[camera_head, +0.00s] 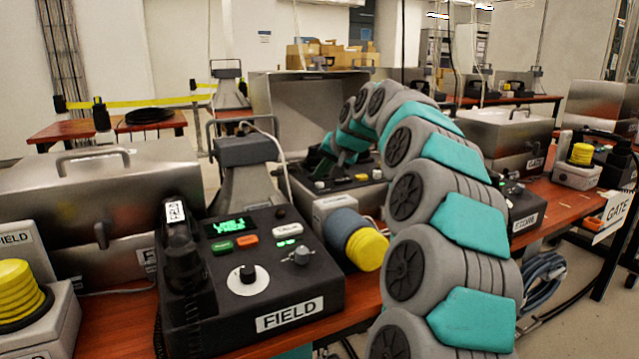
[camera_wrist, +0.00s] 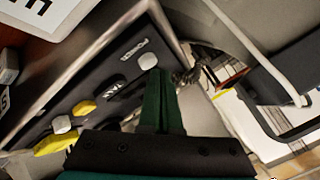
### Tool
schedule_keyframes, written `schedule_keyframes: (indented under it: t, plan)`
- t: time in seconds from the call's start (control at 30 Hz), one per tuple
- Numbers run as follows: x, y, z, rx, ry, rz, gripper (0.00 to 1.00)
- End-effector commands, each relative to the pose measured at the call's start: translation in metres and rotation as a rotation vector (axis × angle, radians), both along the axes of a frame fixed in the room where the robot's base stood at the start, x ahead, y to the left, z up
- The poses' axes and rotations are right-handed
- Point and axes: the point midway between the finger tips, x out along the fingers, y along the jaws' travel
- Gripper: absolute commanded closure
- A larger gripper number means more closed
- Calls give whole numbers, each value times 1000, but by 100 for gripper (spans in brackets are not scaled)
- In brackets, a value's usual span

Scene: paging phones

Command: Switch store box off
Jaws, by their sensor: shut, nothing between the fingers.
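My gripper (camera_head: 338,150) is shut and empty. It reaches down over the dark control panel (camera_head: 325,183) of the middle box, which has an open metal lid (camera_head: 315,108). In the wrist view, the green fingers (camera_wrist: 161,76) point at a pale button (camera_wrist: 148,61) near one end of the black panel. The tips look close to that button; contact cannot be told.
A FIELD box (camera_head: 250,275) with handset and lit green display stands in front. A yellow-ended cylinder (camera_head: 366,249) lies between the boxes. Closed metal cases (camera_head: 105,205) stand left and right (camera_head: 500,135). A GATE sign (camera_head: 613,217) hangs at right.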

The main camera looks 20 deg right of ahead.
Motion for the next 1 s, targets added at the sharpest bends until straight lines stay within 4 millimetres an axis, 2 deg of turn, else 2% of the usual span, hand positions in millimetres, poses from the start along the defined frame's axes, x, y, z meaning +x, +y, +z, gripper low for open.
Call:
schedule_keyframes:
  t: [0.6, 1.0]
  plan:
    - [0, 0, 54, -1, -2, 0, 100]
    - [0, 0, 59, 0, 0, 0, 100]
